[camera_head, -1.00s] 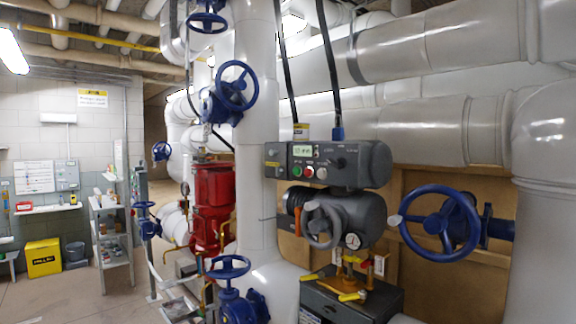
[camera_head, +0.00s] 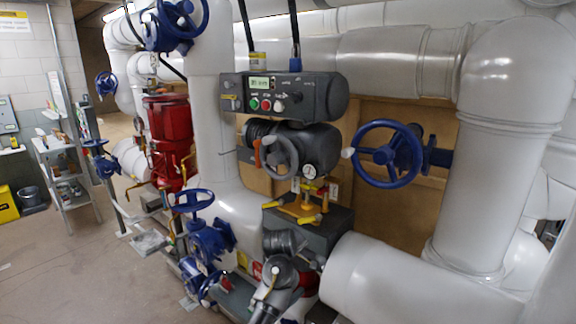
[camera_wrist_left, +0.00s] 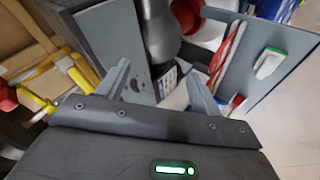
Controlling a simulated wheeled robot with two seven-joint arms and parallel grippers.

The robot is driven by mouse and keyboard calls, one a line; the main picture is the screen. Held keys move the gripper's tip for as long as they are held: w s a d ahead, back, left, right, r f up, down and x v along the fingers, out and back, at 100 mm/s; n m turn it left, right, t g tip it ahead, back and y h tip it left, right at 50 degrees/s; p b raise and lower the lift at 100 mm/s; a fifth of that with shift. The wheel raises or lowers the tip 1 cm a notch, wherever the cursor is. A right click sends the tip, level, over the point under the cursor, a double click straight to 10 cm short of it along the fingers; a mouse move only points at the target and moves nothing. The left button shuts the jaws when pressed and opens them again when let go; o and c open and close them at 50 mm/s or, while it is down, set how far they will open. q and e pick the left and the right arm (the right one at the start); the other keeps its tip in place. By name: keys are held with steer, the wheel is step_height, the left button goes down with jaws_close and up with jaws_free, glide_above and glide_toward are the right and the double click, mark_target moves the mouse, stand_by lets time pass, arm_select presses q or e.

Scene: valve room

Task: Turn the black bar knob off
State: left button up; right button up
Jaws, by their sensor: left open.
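The black bar knob (camera_head: 296,97) is small and dark on the front of a grey control box (camera_head: 330,97) in the head view. It sits right of the red and white buttons; its exact angle is too small to tell. In the left wrist view my left gripper (camera_wrist_left: 160,82) is open, with its two fingers apart and nothing held between them. The knob does not show in that view. What seems to be my left arm (camera_head: 278,275) shows at the bottom of the head view, well below the control box. My right gripper is not in view.
A grey handwheel (camera_head: 280,157) and yellow-handled valves (camera_head: 300,212) lie below the control box. A blue handwheel (camera_head: 388,154) is to its right. A large white pipe (camera_head: 375,275) crosses the lower right. Open floor (camera_head: 70,270) is at the left.

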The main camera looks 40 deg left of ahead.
arm_select(q)
step_height(320, 180, up, 18)
steer(key=s+a+n+t, duration=0.1)
steer(key=s+n+t, duration=0.1)
steer(key=n+t, duration=0.15)
steer(key=n+t+h+p, duration=0.25)
steer(key=n+t, duration=0.35)
steer(key=n, duration=0.5)
glide_toward(289, 98)
steer(key=shift+h, duration=0.25)
steer(key=w, duration=0.2)
steer(key=w+p, duration=0.1)
steer(key=w, duration=0.4)
steer(key=shift+w+a+r, duration=0.1)
steer(key=shift+r, duration=0.15)
steer(key=shift+w+a+p, duration=0.15)
steer(key=shift+w+p, duration=0.25)
steer(key=shift+w, duration=0.3)
steer(key=shift+w+f, duration=0.15)
steer(key=shift+w, duration=0.2)
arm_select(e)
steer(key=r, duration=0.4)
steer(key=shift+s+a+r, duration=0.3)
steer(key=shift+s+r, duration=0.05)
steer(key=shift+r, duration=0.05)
